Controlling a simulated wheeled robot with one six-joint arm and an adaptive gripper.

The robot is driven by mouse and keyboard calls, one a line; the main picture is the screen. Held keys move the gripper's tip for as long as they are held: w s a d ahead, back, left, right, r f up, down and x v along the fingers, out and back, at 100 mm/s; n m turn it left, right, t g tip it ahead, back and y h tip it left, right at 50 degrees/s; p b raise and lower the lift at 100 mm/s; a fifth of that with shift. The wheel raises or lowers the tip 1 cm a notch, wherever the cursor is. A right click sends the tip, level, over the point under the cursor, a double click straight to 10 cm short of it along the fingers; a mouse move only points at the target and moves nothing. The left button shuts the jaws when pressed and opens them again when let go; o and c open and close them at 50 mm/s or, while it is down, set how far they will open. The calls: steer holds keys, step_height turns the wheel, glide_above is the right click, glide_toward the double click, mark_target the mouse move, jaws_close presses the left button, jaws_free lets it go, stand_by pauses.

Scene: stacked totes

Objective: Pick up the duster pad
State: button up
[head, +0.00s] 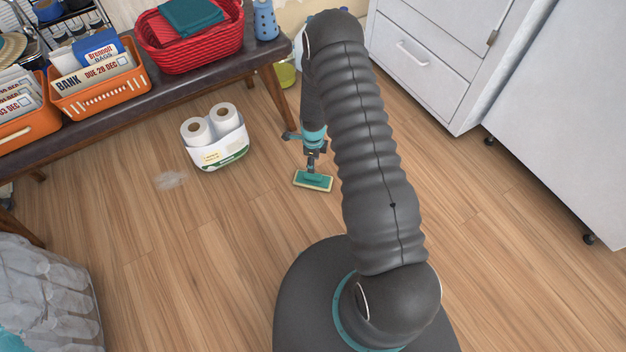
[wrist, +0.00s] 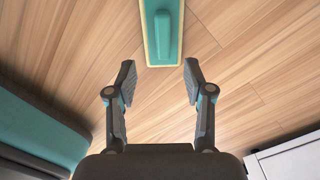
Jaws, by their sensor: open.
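The duster pad (head: 313,181) is a flat teal pad with a pale yellow edge and a raised teal grip. It lies on the wooden floor, just below my gripper in the head view. In the wrist view the duster pad (wrist: 163,30) is at the top centre, running off the upper edge, with its raised grip along its middle. My gripper (wrist: 159,82) is open and empty, its two fingers spread to either side of the line of the pad's grip. The pad's near end lies just ahead of the fingertips. My gripper (head: 314,158) is small and partly unclear in the head view.
A pack of paper rolls (head: 215,140) stands on the floor left of the pad. A dark bench (head: 150,98) with orange baskets and a red basket is behind. A white cabinet (head: 420,65) stands at right. A grey dust patch (head: 171,180) lies on open floor.

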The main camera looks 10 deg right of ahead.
mark_target(313, 175)
steer(key=f, duration=0.9)
steer(key=shift+w+f, duration=0.25)
steer(key=shift+f, duration=0.15)
jaws_close()
